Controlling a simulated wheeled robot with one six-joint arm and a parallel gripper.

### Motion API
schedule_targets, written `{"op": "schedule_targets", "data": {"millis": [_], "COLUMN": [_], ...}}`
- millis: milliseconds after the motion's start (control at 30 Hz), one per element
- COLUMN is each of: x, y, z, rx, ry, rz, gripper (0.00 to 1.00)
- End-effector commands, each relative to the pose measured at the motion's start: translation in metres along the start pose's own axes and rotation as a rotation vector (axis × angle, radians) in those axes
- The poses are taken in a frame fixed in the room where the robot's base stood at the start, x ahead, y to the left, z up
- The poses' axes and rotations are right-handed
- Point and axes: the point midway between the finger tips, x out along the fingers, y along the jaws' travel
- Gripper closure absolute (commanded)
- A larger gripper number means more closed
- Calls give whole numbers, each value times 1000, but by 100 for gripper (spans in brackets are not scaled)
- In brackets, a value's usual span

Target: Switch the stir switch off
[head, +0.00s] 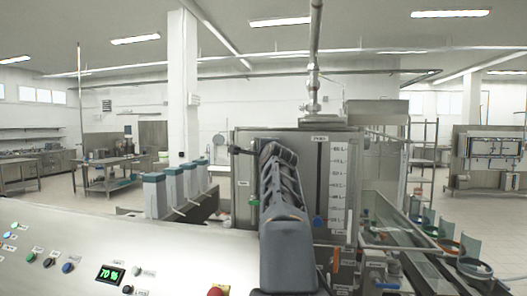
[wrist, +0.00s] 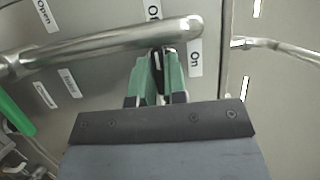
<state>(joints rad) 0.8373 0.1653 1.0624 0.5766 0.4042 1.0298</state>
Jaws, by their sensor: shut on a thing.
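In the wrist view my gripper (wrist: 157,82) has green fingers, close together and shut on a small dark piece that I take for the stir switch (wrist: 158,60). The piece is mostly hidden between the fingers. An "On" label (wrist: 195,58) is just right of the fingertips. Another label starting with "O" (wrist: 153,10) is above, partly covered by a metal pipe. In the head view my arm stands before the steel tank (head: 340,150) and hides my gripper and the switch.
In the wrist view a thick metal pipe (wrist: 110,40) crosses close over the fingertips, and a green handle (wrist: 15,115) is at left. In the head view a control panel (head: 190,250) fills the lower left, and a conveyor with cups (head: 475,267) is at right.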

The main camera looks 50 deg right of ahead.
Motion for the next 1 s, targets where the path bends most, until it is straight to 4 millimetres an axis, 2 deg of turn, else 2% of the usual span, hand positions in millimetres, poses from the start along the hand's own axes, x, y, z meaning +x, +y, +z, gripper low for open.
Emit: {"op": "schedule_targets", "data": {"millis": [467,500,767,1000], "x": [0,0,0,-1], "y": [-1,-1,0,0], "z": [0,0,0,0], "rx": [-17,-17,-14,-13], "ry": [2,2,1,0], "rz": [3,3,4,4], "gripper": [100,86,62,62]}}
